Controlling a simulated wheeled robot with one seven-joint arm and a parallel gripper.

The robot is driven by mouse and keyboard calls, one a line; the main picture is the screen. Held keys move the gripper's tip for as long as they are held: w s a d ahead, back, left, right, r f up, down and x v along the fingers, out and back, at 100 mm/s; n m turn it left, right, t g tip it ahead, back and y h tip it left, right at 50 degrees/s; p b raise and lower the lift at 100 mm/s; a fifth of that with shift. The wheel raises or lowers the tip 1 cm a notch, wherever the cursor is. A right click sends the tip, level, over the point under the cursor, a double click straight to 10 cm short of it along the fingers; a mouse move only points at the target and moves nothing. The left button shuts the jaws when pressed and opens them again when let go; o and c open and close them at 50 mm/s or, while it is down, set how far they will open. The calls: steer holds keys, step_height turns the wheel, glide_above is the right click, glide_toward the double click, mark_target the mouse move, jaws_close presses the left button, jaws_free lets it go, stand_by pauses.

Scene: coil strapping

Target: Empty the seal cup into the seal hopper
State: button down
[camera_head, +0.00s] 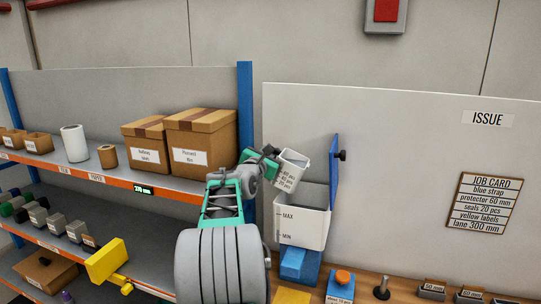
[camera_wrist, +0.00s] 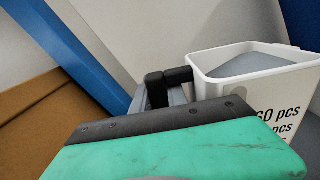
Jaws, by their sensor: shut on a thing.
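The seal cup (camera_head: 291,172) is a small white cup with printed piece marks. It hangs above the seal hopper's left part and leans in the head view. In the wrist view the cup (camera_wrist: 245,83) shows a grey surface inside its rim. My gripper (camera_head: 272,153) is shut on the cup's side; its dark fingers also show in the wrist view (camera_wrist: 167,84). The hopper's inside level cannot be made out.
Shelves at the left hold two cardboard boxes (camera_head: 202,140), a white roll (camera_head: 75,143) and small bins. Below the hopper are a blue block (camera_head: 299,264) and an orange-topped item (camera_head: 342,279). A job card (camera_head: 487,203) is on the panel at the right.

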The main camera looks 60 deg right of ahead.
steer(key=shift+s+r+m, duration=0.1)
steer(key=shift+r+m, duration=0.3)
steer(key=shift+r, duration=0.05)
steer(key=shift+r+m, duration=0.3)
steer(key=shift+m, duration=0.1)
steer(key=shift+s+r+b, duration=0.1)
steer(key=shift+b, duration=0.2)
steer(key=shift+s+r+m, duration=0.15)
steer(key=shift+r+m, duration=0.1)
steer(key=shift+m, duration=0.25)
steer(key=shift+s+d+r+m+b, duration=0.1)
steer(key=shift+s+r+m+b, duration=0.15)
steer(key=shift+r+m+b, duration=0.25)
steer(key=shift+f, duration=0.15)
steer(key=shift+s+m, duration=0.1)
steer(key=shift+m, duration=0.2)
steer(key=shift+s+r+m+b, duration=0.2)
steer(key=shift+r+m+b, duration=0.1)
steer(key=shift+m, duration=0.1)
